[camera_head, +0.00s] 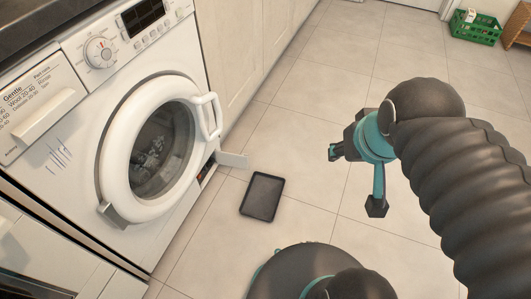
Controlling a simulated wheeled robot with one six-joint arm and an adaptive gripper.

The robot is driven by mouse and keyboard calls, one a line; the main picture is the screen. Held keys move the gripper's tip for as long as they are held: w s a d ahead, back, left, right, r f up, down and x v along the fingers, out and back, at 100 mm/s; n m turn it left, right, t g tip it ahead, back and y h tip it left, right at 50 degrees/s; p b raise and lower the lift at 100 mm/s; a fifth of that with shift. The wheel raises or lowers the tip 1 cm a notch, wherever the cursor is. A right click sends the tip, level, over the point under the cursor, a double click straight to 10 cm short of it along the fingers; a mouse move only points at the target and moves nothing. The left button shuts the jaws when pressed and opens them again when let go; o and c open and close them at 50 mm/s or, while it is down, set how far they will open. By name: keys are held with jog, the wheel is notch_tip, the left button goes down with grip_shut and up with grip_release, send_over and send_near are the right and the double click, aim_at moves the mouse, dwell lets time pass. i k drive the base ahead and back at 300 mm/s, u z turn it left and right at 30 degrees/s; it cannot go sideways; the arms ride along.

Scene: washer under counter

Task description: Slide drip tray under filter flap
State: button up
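The drip tray (262,196) is a dark, shallow rectangle with a raised rim. It lies flat on the floor tiles, in front of the washer's lower right corner. The white filter flap (234,160) stands open and juts out from the washer's base, just above and left of the tray in the picture. Behind it the small filter opening (207,171) shows dark with a bit of red. The tray lies apart from the opening. My gripper (356,179) is to the right of the tray, above the floor, with its fingers spread and nothing between them.
The white washer (75,150) stands under the counter with its round door (150,150) closed. Pale cabinet fronts (240,45) run along behind it. A green crate (476,28) stands far off at top right. Open tiled floor surrounds the tray.

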aim_at(261, 199)
jog(key=z, duration=0.6)
jog(key=i, duration=3.35)
jog(key=u, duration=4.3)
jog(key=i, duration=0.5)
